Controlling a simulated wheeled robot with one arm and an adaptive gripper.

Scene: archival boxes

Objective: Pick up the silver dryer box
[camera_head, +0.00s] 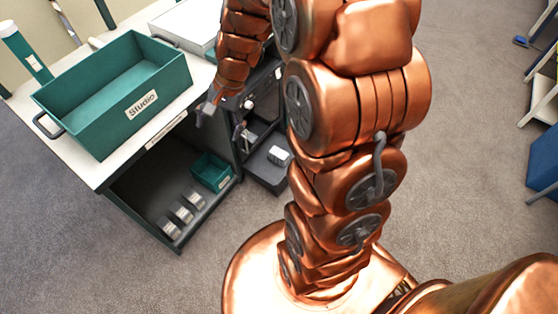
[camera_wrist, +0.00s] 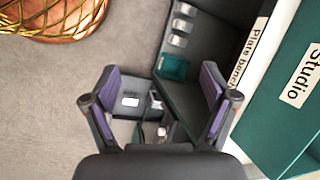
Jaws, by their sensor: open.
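A small pale silver box (camera_head: 279,155) sits on a dark low surface beside the bench. It also shows in the wrist view (camera_wrist: 131,101), between my fingers and nearer the left one. Three small silver-grey labelled items (camera_head: 181,212) stand in a row on the bench's lower shelf, and they show in the wrist view (camera_wrist: 179,25) too. I cannot read which one is the dryer box. My gripper (camera_wrist: 160,72) is open and empty, with its purple-padded fingers wide apart. In the head view my gripper (camera_head: 207,110) is small, above the bench's right side.
A large teal box marked Studio (camera_head: 160,78) stands on the white bench top (camera_head: 85,160). A small teal bin (camera_head: 212,172) is on the lower shelf. A dark frame (camera_head: 237,160) stands at the bench's right end.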

